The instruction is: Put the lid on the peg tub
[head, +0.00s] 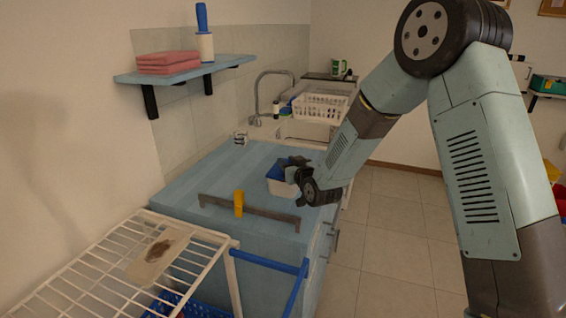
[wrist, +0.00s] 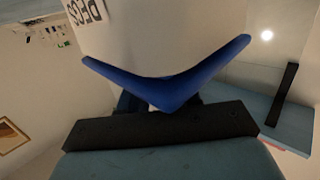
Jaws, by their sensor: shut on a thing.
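The white peg tub (head: 281,188) stands on the blue counter near its right edge. The blue lid (head: 274,171) is at the top of the tub, and my gripper (head: 297,173) is shut on it from the right. In the wrist view, which is upside down, the lid (wrist: 165,88) shows as a blue V-shaped corner between the dark jaws and the white tub wall (wrist: 150,35) with its lettering. The lid is about as wide as the tub. I cannot tell whether it touches or is seated on the rim, as the gripper hides part of it.
A brown bar (head: 270,213) and an upright yellow object (head: 239,203) are at the counter's front. A white dish rack (head: 320,107) is by the sink. A wire rack (head: 105,262) fills the lower left.

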